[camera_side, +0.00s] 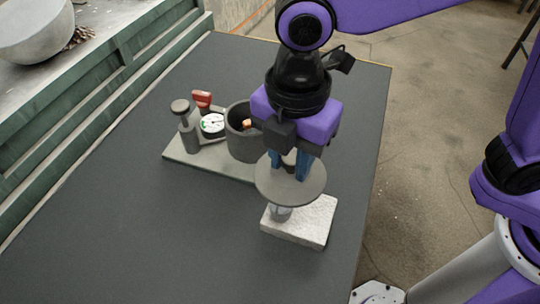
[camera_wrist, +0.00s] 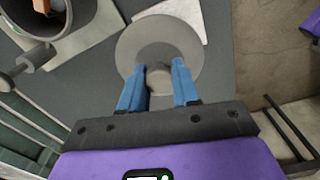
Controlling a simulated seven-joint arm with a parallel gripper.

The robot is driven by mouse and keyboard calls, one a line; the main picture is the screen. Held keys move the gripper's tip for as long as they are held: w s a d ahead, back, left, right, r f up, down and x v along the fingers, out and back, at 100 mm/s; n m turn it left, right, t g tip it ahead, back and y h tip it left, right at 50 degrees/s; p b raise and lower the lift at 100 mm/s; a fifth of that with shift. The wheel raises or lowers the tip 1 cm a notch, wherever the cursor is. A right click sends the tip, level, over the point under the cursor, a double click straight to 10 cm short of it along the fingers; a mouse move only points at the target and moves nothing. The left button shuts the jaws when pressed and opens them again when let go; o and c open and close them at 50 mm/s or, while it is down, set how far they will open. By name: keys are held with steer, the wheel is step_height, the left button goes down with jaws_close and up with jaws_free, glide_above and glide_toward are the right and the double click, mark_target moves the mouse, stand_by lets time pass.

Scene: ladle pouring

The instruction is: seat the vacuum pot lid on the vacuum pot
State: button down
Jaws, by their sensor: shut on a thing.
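The vacuum pot lid (camera_side: 305,193) is a flat grey disc. My gripper (camera_side: 289,166) points down and its blue fingers are shut on the lid's knob at the middle. The lid hangs over the pale block, to the right of the pot and nearer the camera. The vacuum pot (camera_side: 241,146) is a grey open cylinder with an orange-brown piece inside; my gripper hides part of its right side. In the wrist view the lid (camera_wrist: 190,40) lies under the fingertips (camera_wrist: 159,66), and the pot (camera_wrist: 78,38) is at the upper left.
The pot stands on a grey base plate (camera_side: 182,156) with a hand pump (camera_side: 188,132), a dial gauge (camera_side: 212,124) and a red handle (camera_side: 203,98). A pale block (camera_side: 312,222) lies below the lid, with a small grey cylinder (camera_side: 281,213) between them. The left tabletop is clear.

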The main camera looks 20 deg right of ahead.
steer(key=shift+d+r, duration=0.15)
steer(key=shift+d, duration=0.05)
steer(key=shift+w+r, duration=0.15)
steer(key=shift+w, duration=0.1)
steer(key=w+r, duration=0.2)
steer(key=w, duration=1.5)
steer(key=shift+s+f, duration=0.1)
steer(key=shift+f, duration=2.2)
steer(key=shift+f, duration=0.4)
steer(key=shift+c, duration=1.3)
jaws_free()
